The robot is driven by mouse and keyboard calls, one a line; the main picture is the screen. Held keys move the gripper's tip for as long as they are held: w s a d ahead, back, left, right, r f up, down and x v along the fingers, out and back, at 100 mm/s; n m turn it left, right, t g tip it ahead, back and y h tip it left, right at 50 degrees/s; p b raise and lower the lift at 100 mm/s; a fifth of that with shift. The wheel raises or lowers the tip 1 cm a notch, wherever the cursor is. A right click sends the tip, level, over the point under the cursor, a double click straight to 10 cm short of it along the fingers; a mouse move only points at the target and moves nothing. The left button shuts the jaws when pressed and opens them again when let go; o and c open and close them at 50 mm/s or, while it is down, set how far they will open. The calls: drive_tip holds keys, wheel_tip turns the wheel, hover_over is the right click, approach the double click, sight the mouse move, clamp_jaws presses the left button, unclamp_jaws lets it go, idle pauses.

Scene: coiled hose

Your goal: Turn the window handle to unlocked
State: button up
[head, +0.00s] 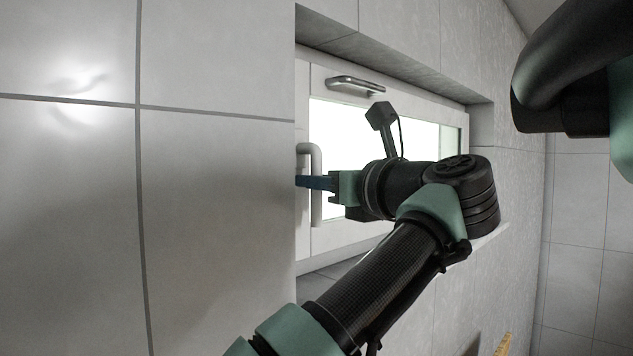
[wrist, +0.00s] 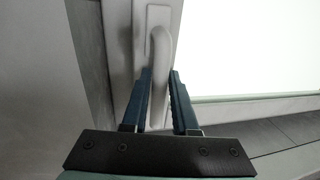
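The white window handle (head: 316,213) is on the left side of the window frame in the head view. Its grip bar hangs straight down from a bend at the top. It also shows in the wrist view (wrist: 160,45), with its base plate behind it. My gripper (head: 306,183) reaches in from the right at the middle of the bar.
The white window (head: 425,130) sits in a tiled recess. A metal pull handle (head: 355,85) is on its top rail. A tiled wall (head: 215,200) stands close at left. The sill (head: 490,240) runs below the window, behind my arm.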

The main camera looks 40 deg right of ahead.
drive_tip(key=shift+w, duration=0.1)
clamp_jaws()
drive_tip(key=shift+f, duration=0.1)
idle(0.9)
